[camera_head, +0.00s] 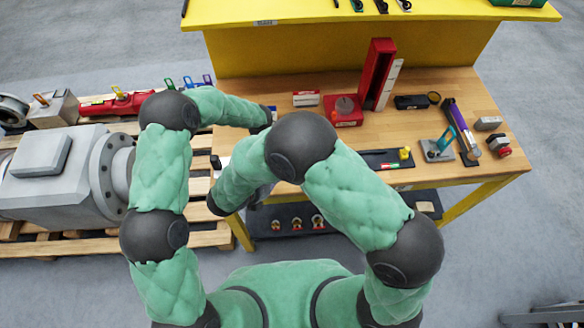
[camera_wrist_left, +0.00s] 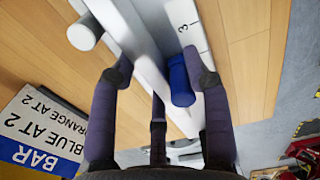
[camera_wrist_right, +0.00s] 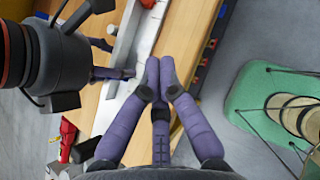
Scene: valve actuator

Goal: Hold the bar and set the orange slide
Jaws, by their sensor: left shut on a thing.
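The pale bar (camera_wrist_left: 145,40) runs between the purple fingers of my left gripper (camera_wrist_left: 157,75), which is shut on it. A blue slide (camera_wrist_left: 180,80) sits on the bar close to the right finger, beside a scale marked 3 (camera_wrist_left: 187,25). The bar (camera_wrist_right: 122,50) also shows in the right wrist view. My right gripper (camera_wrist_right: 158,68) is shut, its fingertips together and empty, just right of the bar. In the head view my arms hide the bar and both grippers.
A sign (camera_wrist_left: 40,130) reads BAR, BLUE AT 2, ORANGE AT 2. The wooden bench (camera_head: 455,100) holds a red block with a knob (camera_head: 343,112), a tall red fixture (camera_head: 377,75) and a lever unit (camera_head: 437,150). A pallet with a grey motor (camera_head: 60,180) stands left.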

